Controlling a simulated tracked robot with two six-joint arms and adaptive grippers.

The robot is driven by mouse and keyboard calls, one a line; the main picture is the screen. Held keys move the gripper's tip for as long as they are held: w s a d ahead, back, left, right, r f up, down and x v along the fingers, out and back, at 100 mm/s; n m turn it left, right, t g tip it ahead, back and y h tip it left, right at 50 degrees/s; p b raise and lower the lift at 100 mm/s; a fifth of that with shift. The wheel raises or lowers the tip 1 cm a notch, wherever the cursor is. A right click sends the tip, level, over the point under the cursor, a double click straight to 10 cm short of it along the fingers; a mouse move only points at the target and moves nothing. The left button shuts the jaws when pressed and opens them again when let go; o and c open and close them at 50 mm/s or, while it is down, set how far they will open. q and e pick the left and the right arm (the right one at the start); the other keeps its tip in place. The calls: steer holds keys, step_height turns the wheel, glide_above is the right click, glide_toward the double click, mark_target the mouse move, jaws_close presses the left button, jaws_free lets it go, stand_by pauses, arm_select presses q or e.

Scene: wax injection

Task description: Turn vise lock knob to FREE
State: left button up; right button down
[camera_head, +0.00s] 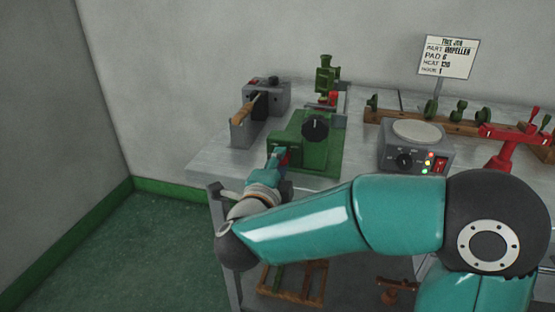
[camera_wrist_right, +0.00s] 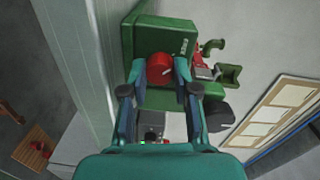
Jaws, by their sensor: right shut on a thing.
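The green vise machine (camera_head: 318,155) stands on the grey bench, with a large black knob (camera_head: 316,126) on its upper part. In the right wrist view its green body (camera_wrist_right: 165,37) carries a red knob (camera_wrist_right: 158,66) with a pale mark. I take the red knob to be the vise lock knob; any FREE lettering is too small to read. My right gripper (camera_head: 279,156) is at the machine's front left side, its two fingers on either side of the red knob, shut on it. In the head view the gripper mostly hides this knob. My left gripper is in neither view.
A grey unit with a wooden handle (camera_head: 256,107) stands left of the machine. A grey heater box (camera_head: 418,158) with a round pad and a red press (camera_head: 509,135) stand to the right. A sign (camera_head: 448,57) stands behind. My right arm crosses the bench front.

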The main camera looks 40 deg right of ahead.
steer(key=shift+n, duration=0.3)
stand_by(0.4)
steer(key=c, duration=0.9)
jaws_free()
steer(key=shift+w, duration=0.1)
steer(key=shift+o, duration=0.2)
steer(key=v, duration=1.2)
steer(key=shift+f, duration=0.15)
